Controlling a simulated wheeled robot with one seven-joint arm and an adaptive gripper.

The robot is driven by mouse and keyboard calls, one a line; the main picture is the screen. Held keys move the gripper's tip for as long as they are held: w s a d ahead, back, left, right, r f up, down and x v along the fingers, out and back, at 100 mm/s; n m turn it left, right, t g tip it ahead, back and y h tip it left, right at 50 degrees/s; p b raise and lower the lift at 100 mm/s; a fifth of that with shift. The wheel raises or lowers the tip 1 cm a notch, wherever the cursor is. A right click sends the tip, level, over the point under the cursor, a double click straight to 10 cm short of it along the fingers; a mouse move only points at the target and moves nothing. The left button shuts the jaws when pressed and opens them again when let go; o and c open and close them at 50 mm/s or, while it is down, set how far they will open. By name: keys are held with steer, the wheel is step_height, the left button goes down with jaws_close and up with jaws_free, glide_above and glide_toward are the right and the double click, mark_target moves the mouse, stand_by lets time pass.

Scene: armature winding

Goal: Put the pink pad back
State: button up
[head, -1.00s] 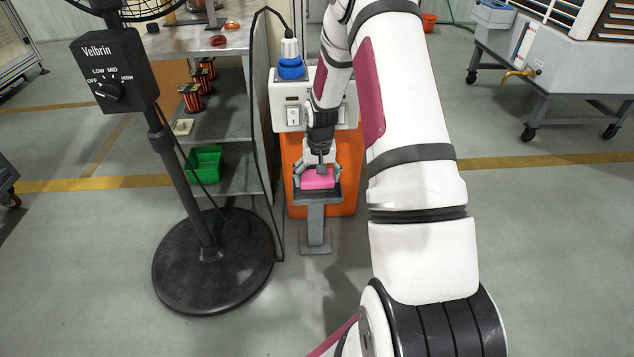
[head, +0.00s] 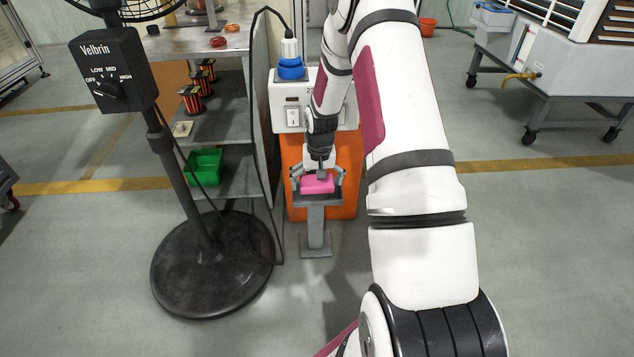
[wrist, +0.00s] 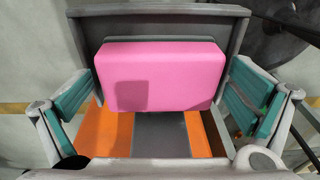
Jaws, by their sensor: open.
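The pink pad (head: 317,184) sits on the small grey stand (head: 316,225) in front of the orange panel in the head view. In the wrist view the pink pad (wrist: 160,76) lies against the grey tray-like top (wrist: 160,12) of the stand. My gripper (head: 317,178) is open around the pad, one finger on each side. The wrist view shows the teal fingertips of my gripper (wrist: 158,100) spread wide, with a gap between each and the pad. The pad's underside is hidden.
A black fan (head: 208,262) stands to the left. A grey shelf (head: 235,125) holds a green bin (head: 205,167) and several wound coils (head: 191,98). An orange panel (head: 345,190) and a white switch box (head: 290,118) are behind the stand. Open floor lies to the right.

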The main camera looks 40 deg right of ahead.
mark_target(319, 184)
steer(key=shift+r, duration=0.1)
step_height(319, 184, up, 12)
steer(key=s+p, duration=0.2)
steer(key=p, duration=0.3)
steer(key=s+a+r+n, duration=0.2)
steer(key=s+a+r, duration=0.4)
steer(key=a+r, duration=0.3)
steer(key=s+a+r+n, duration=0.1)
steer(key=s+a+r, duration=0.5)
steer(key=r, duration=0.6)
steer(key=s+a+r+n, duration=0.1)
steer(key=s+a, duration=0.2)
steer(key=s, duration=0.5)
steer(key=s+a+r+n+g, duration=0.1)
steer(key=s+a+r, duration=0.1)
steer(key=s, duration=0.6)
steer(key=s+a+r+n, duration=0.1)
steer(key=s+a, duration=0.3)
steer(key=s, duration=0.4)
steer(key=shift+a+r, duration=0.2)
steer(key=shift+a, duration=0.15)
steer(key=shift+r, duration=0.1)
